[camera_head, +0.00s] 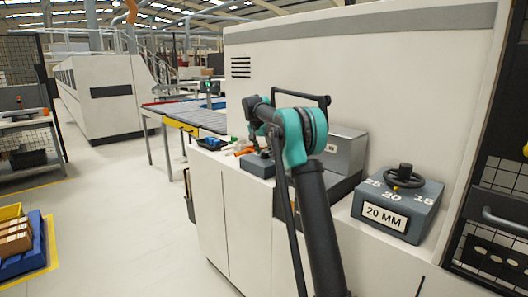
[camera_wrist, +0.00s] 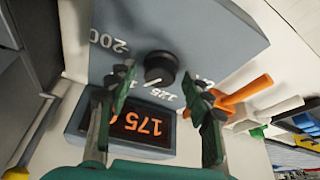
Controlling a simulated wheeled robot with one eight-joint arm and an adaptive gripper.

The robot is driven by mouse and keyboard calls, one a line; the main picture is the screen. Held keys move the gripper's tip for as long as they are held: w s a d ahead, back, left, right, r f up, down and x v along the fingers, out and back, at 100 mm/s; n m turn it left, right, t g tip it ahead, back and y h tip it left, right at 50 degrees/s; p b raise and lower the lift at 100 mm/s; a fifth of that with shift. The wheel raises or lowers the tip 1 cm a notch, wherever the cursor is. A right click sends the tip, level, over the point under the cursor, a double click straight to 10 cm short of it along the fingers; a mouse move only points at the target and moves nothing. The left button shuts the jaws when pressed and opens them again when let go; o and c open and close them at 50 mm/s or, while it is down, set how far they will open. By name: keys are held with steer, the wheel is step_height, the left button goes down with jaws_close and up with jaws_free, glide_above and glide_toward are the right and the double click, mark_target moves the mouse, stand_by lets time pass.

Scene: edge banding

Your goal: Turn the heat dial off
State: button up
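The heat dial (camera_wrist: 160,68) is a round black knob with a light pointer mark, on a grey box (camera_wrist: 200,30) with white numbers around it, in the wrist view. A dark display (camera_wrist: 138,124) beside it glows orange and reads 175. My gripper (camera_wrist: 162,88) is open, with one finger on each side of the knob in the picture. I cannot tell whether either finger touches it. In the head view, the dial's grey box (camera_head: 258,164) sits on the white machine's ledge, partly behind my arm, which hides the gripper.
Tools with orange (camera_wrist: 245,92) and white (camera_wrist: 268,112) handles lie close beside the dial box. A grey box marked 20 MM (camera_head: 384,216) with a black handwheel (camera_head: 404,177) stands to the right. A roller table (camera_head: 200,118) is behind.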

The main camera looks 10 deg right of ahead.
steer(key=c, duration=1)
steer(key=n, duration=0.1)
steer(key=n+y, duration=0.1)
steer(key=n, duration=0.2)
steer(key=shift+s+d+n+t+y, duration=0.1)
steer(key=shift+d+n+t+y, duration=0.2)
steer(key=shift+n, duration=0.1)
steer(key=n+y, duration=0.2)
steer(key=n, duration=0.3)
steer(key=shift+d, duration=0.15)
steer(key=n, duration=0.2)
steer(key=n+y, duration=0.1)
steer(key=n, duration=0.1)
steer(key=shift+d+y, duration=0.15)
steer(key=shift+y, duration=0.15)
steer(key=n+g+y, duration=0.1)
steer(key=n, duration=0.2)
steer(key=shift+d+n, duration=0.1)
steer(key=shift+n, duration=0.3)
steer(key=n, duration=0.2)
steer(key=n+g, duration=0.1)
steer(key=n, duration=0.1)
steer(key=n+g+y, duration=0.1)
steer(key=n, duration=0.1)
steer(key=shift+w+d, duration=0.1)
steer(key=shift+w, duration=0.3)
steer(key=shift+n+g, duration=0.3)
